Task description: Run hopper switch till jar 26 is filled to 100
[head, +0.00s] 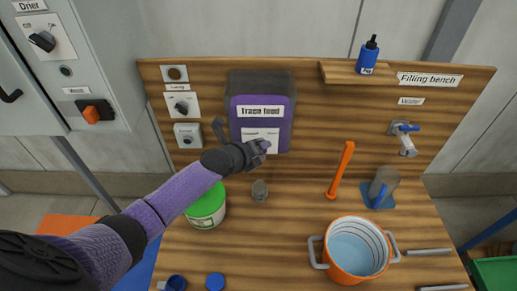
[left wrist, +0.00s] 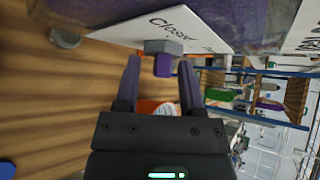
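The purple hopper (head: 262,112), labelled "Trace feed", is mounted on the wooden back panel. Its white switch plate (head: 258,139) is partly covered by my left gripper (head: 262,147). In the left wrist view, the plate (left wrist: 185,30) reads "Closed", and a small purple switch knob (left wrist: 163,66) on a grey base shows between the tips of my left gripper (left wrist: 160,70). The fingers are apart, with visible gaps beside the knob. A small grey round object (head: 260,190) sits below the hopper. A clear greyish jar (head: 384,184) stands at right; no "26" is readable. My right gripper is out of view.
A green-lidded tub (head: 206,206) stands left, partly behind my left arm. An orange pot (head: 355,250) with water-like contents stands front right. A water tap (head: 404,137) is at right, a blue bottle (head: 368,57) on the shelf.

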